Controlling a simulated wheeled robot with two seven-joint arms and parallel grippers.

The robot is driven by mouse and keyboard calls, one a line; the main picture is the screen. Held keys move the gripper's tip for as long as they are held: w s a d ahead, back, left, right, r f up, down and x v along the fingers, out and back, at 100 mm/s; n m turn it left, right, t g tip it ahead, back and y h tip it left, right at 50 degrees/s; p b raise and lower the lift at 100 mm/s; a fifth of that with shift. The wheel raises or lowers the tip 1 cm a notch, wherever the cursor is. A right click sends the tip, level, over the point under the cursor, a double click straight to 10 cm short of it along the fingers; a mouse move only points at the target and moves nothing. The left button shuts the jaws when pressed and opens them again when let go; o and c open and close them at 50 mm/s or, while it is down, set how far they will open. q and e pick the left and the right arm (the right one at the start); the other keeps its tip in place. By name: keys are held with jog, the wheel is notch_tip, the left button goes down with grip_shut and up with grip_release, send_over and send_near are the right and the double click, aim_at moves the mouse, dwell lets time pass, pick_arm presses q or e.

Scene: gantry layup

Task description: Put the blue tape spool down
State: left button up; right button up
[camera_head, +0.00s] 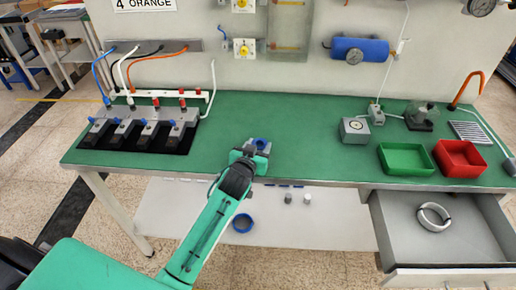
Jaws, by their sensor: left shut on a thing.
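My left gripper (258,149) is over the front edge of the green bench top (300,125), near its middle. It is shut on the blue tape spool (261,143), which shows only in part at the fingertips. The fingers hide the rest of the spool, and I cannot tell whether it touches the bench top. My right gripper is not in view.
A dark fixture with blue knobs (140,131) stands at left. A grey box (354,130), green tray (405,160) and red tray (459,159) are at right. The open drawer (440,250) holds a silver ring (433,216). A blue ring (242,223) lies on the lower shelf.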

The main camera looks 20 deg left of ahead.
pick_arm(q)
jog(key=shift+f, duration=0.5)
jog(key=o, duration=1)
jog(key=shift+c, duration=0.2)
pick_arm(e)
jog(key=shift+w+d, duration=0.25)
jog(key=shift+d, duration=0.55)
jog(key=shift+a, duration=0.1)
